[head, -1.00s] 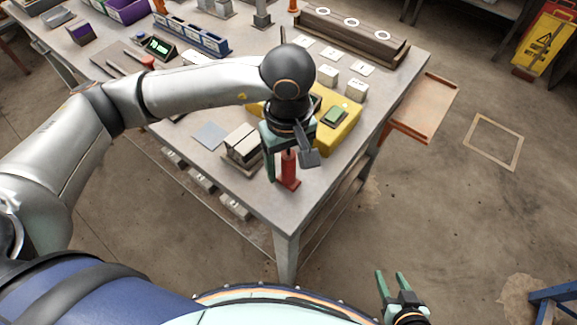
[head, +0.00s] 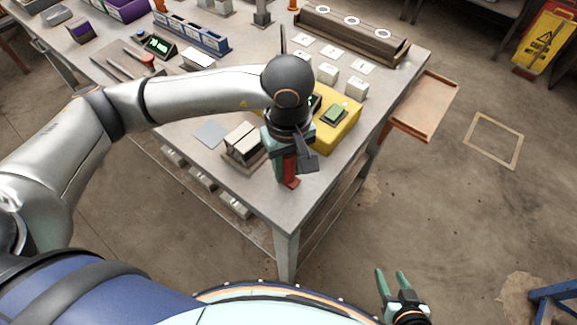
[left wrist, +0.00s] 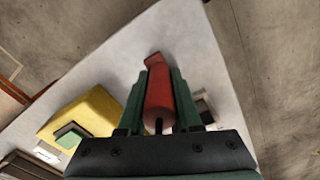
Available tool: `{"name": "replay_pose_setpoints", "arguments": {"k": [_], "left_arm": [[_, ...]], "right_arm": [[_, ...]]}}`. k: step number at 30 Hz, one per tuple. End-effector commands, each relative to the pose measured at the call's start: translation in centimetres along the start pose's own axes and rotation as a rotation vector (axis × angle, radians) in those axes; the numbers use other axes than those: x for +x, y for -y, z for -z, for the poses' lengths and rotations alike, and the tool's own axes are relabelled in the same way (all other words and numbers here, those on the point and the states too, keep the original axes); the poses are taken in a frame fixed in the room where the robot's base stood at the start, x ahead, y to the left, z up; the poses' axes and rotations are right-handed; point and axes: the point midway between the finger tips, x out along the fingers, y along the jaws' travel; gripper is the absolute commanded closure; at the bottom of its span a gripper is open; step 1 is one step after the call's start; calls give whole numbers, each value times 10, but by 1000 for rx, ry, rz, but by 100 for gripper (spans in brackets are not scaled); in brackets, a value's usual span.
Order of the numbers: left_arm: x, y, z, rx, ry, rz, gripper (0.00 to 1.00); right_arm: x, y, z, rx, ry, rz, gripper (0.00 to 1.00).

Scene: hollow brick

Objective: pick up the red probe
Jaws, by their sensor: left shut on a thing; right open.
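The red probe (head: 291,170) stands near the front corner of the table. My left gripper (head: 284,170) is over it from above, with its green fingers on either side of the probe. In the left wrist view the red probe (left wrist: 159,95) lies between the two fingers (left wrist: 160,100), and the gripper is shut on it. Its foot (left wrist: 154,59) shows beyond the fingertips over the grey tabletop. Whether the foot touches the table I cannot tell. My right gripper (head: 394,284) is open and empty at the lower right, away from the table.
A yellow box with a green-topped part (head: 345,125) stands just behind the probe. A holder with pale blocks (head: 243,146) is to its left. Several white blocks (head: 357,88) stand farther back. The table's front corner (head: 287,228) is close; open floor lies to the right.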

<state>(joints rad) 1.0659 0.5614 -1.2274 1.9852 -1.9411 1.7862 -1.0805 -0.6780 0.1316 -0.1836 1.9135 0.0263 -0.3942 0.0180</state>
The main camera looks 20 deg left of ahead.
Motion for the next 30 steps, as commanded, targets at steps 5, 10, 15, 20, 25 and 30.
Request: {"name": "replay_pose_setpoints", "arguments": {"k": [5,10,15,20,25,30], "left_arm": [[0,0,0,0,0,0,100],[0,0,0,0,0,-1,100],[-3,-1,0,1,0,-2,100],[-17,-1,0,1,-1,-3,100],[-45,-2,-12,7,-1,-6,100],[-85,-2,-46,10,-3,-9,100]], "right_arm": [[0,0,0,1,1,0,50],[0,0,0,1,1,0,50],[0,0,0,1,1,0,50],[0,0,0,1,0,1,50],[1,0,-2,1,0,1,50],[2,1,-3,1,2,2,50]]}}
